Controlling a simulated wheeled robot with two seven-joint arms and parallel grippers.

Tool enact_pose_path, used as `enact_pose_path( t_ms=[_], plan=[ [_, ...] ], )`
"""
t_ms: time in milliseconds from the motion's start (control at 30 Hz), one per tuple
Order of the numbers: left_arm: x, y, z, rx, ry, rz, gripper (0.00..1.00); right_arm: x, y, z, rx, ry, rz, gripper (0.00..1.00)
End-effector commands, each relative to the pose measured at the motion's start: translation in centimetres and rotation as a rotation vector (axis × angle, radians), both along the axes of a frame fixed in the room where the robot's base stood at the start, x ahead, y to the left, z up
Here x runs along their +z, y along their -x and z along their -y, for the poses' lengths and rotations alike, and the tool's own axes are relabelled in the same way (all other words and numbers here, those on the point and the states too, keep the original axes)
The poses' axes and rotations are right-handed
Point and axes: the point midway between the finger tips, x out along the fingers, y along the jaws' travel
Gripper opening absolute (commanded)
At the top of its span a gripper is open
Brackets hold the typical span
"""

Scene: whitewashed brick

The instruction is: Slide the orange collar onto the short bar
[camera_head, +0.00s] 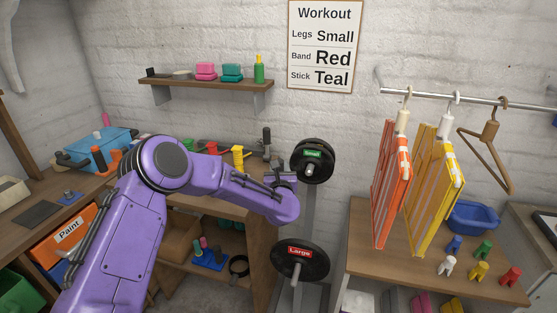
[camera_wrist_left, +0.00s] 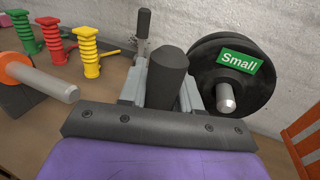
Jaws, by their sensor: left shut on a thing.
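In the left wrist view an orange ring (camera_wrist_left: 14,68) sits around a short grey bar (camera_wrist_left: 48,84) at the left edge, against a dark block (camera_wrist_left: 18,105). It looks like the orange collar, but the frame cuts it off; in the head view my arm hides this spot. My left gripper (camera_head: 280,180) is beyond the bench, near the Small weight. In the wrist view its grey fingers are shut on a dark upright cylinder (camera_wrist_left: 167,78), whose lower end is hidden. The gripper is apart from the orange ring. My right gripper is not in view.
Red (camera_wrist_left: 52,40), green and yellow (camera_wrist_left: 88,50) ribbed pieces stand on the bench. Black Small (camera_head: 312,160) and Large (camera_head: 300,262) weights stand right of the gripper. A table (camera_head: 365,255) with hangers above is farther right. A wall shelf (camera_head: 205,83) is above.

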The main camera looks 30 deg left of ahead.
Motion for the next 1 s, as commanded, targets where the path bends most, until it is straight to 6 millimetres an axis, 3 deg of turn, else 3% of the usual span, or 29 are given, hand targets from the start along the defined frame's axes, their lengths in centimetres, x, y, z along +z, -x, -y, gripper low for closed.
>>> enact_pose_path(
  t_ms=[400,1000],
  plan=[
    [-0.4,0.2,0.1,0.000,0.004,0.003,0.00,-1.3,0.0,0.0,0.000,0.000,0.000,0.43],
    [0.0,1.5,-5.1,-0.001,0.001,0.002,0.00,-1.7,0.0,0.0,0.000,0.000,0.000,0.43]
  ],
)
